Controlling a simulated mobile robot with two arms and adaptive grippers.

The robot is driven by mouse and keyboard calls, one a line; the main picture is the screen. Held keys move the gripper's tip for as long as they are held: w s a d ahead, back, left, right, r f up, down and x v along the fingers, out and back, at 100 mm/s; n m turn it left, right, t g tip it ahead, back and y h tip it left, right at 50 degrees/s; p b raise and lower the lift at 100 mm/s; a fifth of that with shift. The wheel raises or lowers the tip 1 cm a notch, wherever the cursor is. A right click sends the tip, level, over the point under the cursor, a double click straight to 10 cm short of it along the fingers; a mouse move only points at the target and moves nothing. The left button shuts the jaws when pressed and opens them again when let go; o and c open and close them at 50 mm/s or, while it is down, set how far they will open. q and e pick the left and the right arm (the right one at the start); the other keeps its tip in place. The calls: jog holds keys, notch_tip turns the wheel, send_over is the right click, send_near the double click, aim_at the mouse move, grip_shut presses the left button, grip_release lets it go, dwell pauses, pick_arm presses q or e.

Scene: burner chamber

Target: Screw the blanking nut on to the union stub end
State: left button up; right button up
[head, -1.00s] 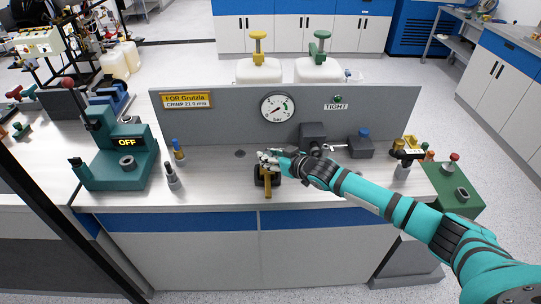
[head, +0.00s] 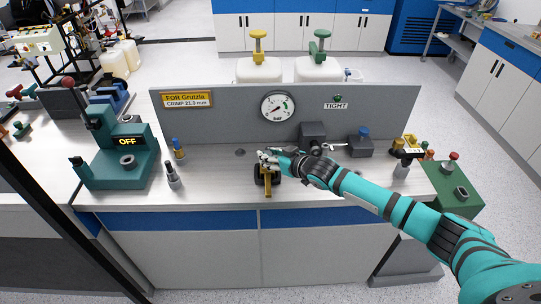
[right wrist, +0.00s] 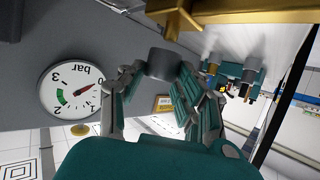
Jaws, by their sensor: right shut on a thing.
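My right gripper (head: 266,156) is at the middle of the bench, just above a brass fitting (head: 268,190) with a dark clamp or mount around it. In the right wrist view my right gripper's fingers (right wrist: 158,75) are shut on a short grey cylinder, which looks like the blanking nut (right wrist: 162,64). The brass fitting (right wrist: 175,20), apparently the union stub end, lies directly against or very close to the nut's far end. I cannot tell how far they are engaged. The nut is hidden by my fingers in the head view. My left gripper is out of view.
A grey panel with a pressure gauge (head: 278,106) and a green "TIGHT" lamp (head: 338,98) stands behind. A teal machine reading OFF (head: 121,155) is at left, near two small fittings (head: 173,177). Dark blocks (head: 361,147) sit right of the gripper. The front bench strip is clear.

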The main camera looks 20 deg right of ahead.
jog(key=shift+f, duration=0.25)
dwell(0.4)
jog(key=shift+f+b, duration=0.75)
jog(key=shift+f, duration=0.25)
jog(key=o, duration=1)
